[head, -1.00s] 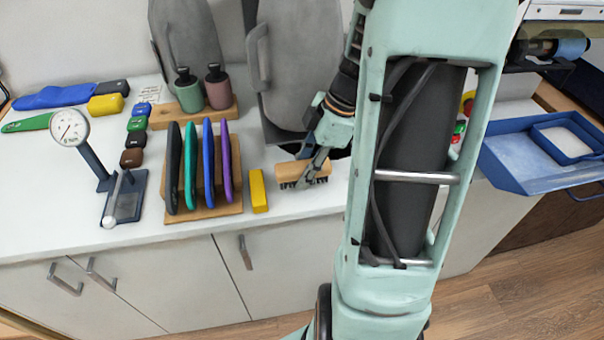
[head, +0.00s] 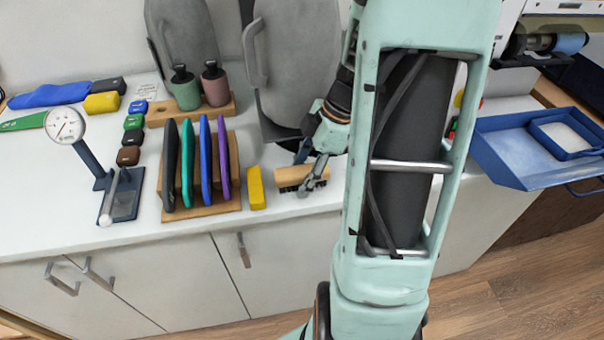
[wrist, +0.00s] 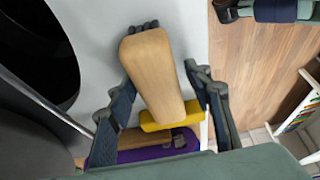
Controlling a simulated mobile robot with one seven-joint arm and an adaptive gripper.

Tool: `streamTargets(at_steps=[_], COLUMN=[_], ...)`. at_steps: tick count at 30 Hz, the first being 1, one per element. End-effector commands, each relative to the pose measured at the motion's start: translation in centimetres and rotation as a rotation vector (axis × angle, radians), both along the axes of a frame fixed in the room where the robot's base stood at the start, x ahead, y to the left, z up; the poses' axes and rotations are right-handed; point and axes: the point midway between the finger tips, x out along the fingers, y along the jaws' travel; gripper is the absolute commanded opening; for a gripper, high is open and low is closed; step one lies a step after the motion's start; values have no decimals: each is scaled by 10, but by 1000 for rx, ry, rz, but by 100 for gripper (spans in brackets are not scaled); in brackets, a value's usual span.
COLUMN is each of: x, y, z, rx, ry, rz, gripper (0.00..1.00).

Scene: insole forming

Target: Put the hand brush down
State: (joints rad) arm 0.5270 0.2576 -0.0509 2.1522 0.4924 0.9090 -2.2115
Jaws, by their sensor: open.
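The hand brush (head: 290,177) has a tan wooden back and dark bristles. In the head view it rests on the white counter, bristles down, just right of a yellow block (head: 256,188). My gripper (head: 312,172) is at the brush, with its fingers spread open. In the wrist view the brush's wooden back (wrist: 156,70) lies between the two open fingers of my gripper (wrist: 165,100), with a visible gap on each side. Part of the brush is hidden by a finger in the head view.
A wooden rack (head: 205,211) with several coloured insole shapes stands left of the brush. A dial gauge (head: 64,125) is farther left. Two bottles stand in a wooden holder (head: 218,112) behind. A blue tray (head: 510,160) is at the right. The counter's front edge is close.

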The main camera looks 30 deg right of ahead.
Motion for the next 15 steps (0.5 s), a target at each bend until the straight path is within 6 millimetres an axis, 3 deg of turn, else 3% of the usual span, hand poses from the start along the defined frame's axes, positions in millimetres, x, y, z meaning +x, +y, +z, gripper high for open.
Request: streamTargets(at_steps=[5, 15], x=[0, -8], y=[-3, -30], z=[11, 79], rx=[-1, -2], ry=[-3, -4], rz=[-1, -2], gripper=[46, 46])
